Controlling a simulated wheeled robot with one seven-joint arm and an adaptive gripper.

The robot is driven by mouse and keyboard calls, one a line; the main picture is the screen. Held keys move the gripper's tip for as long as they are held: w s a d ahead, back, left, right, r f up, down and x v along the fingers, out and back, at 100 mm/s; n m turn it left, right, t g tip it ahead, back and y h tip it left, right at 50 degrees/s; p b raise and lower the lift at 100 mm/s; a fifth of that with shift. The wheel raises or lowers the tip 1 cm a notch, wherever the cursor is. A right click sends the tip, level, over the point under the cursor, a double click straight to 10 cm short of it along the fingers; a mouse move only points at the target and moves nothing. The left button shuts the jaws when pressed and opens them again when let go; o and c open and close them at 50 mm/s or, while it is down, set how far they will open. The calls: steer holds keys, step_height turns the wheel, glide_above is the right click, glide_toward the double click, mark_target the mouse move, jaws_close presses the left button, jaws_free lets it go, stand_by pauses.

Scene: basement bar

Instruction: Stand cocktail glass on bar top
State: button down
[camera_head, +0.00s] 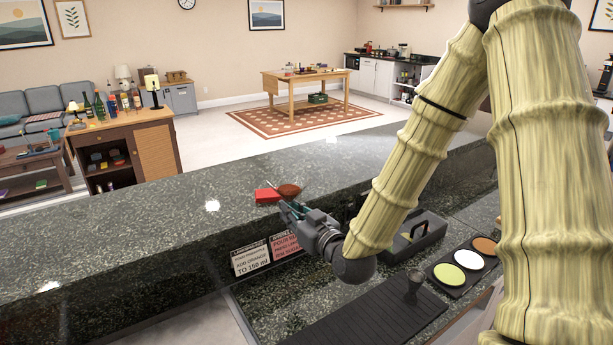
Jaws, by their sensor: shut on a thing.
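My gripper (290,206) is at the near edge of the raised bar top (130,225), roughly at the height of its surface. It is shut on the cocktail glass (290,189), whose wide reddish-brown bowl shows just above the fingertips. The bowl looks roughly level. The stem and foot are hidden by the gripper, so I cannot tell whether the foot touches the bar top.
A small red box (267,196) lies on the bar top, close left of the glass. Two signs (250,258) hang on the bar's near face. Below are a dark caddy (415,238), a black mat (370,310) and a tray of coloured discs (464,267). The bar top further left is clear.

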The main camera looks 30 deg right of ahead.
steer(key=w+d+r+m+h+p, duration=0.3)
steer(key=d+r+m+h+p, duration=0.15)
steer(key=d+r, duration=0.45)
steer(key=shift+n+h, duration=0.25)
steer(key=shift+n, duration=0.2)
steer(key=w+d+f+p, duration=0.1)
steer(key=w+d+p, duration=0.1)
steer(key=w+d, duration=0.1)
steer(key=w+d+f+p, duration=0.1)
steer(key=w+d+p, duration=0.2)
steer(key=w+d, duration=0.1)
steer(key=w+d+f+p, duration=0.1)
steer(key=w+d+p, duration=0.2)
steer(key=w+d, duration=0.1)
steer(key=shift+w+f, duration=0.15)
steer(key=shift+w, duration=0.05)
steer(key=shift+d+f+p, duration=0.1)
steer(key=shift+f+p, duration=0.6)
steer(key=shift+f, duration=0.3)
steer(key=shift+f, duration=0.2)
steer(key=c, duration=1.5)
jaws_free()
steer(key=shift+r, duration=0.25)
